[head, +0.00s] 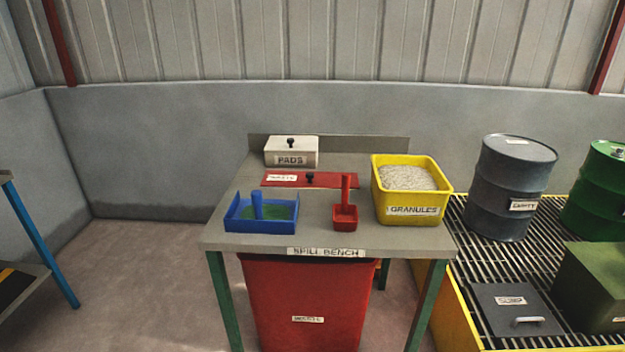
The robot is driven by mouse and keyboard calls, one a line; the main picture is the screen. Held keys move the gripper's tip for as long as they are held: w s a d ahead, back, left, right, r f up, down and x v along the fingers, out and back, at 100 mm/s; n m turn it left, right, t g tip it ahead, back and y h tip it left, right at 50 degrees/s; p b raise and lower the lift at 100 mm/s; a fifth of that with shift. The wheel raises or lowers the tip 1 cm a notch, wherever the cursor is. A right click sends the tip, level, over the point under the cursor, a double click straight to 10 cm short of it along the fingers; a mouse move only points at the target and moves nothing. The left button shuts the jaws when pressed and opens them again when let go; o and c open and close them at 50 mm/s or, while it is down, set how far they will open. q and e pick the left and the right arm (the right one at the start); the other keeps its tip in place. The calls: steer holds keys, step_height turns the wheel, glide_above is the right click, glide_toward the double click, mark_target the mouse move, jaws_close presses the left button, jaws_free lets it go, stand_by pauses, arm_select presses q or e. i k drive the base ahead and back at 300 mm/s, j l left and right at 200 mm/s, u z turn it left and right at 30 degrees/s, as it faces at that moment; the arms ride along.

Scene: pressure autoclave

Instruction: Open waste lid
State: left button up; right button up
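The waste lid (340,180) is a flat red panel with a small black knob (310,179) and a white label on its left part. It lies flat and closed in the top of the spill bench (290,240), in front of the white pads box. A large red bin (308,290) with a white label stands under the bench. The upright handle of the red scoop (345,213) partly overlaps the lid's right end in the head view. Neither of my grippers is in view.
On the bench are the pads box (305,144), a blue tray (235,222) with green liquid and a blue upright piece, and a yellow granules tub (375,205). Drums (510,180) and a sump cover (515,315) are on a yellow-edged grating at right.

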mark_target(271, 178)
steer(key=i+l+u, duration=0.2)
steer(key=i, duration=0.25)
steer(key=i+l+u, duration=0.2)
steer(key=i, duration=0.3)
steer(key=i+l+u, duration=0.2)
steer(key=i+l, duration=0.15)
steer(key=i, duration=0.05)
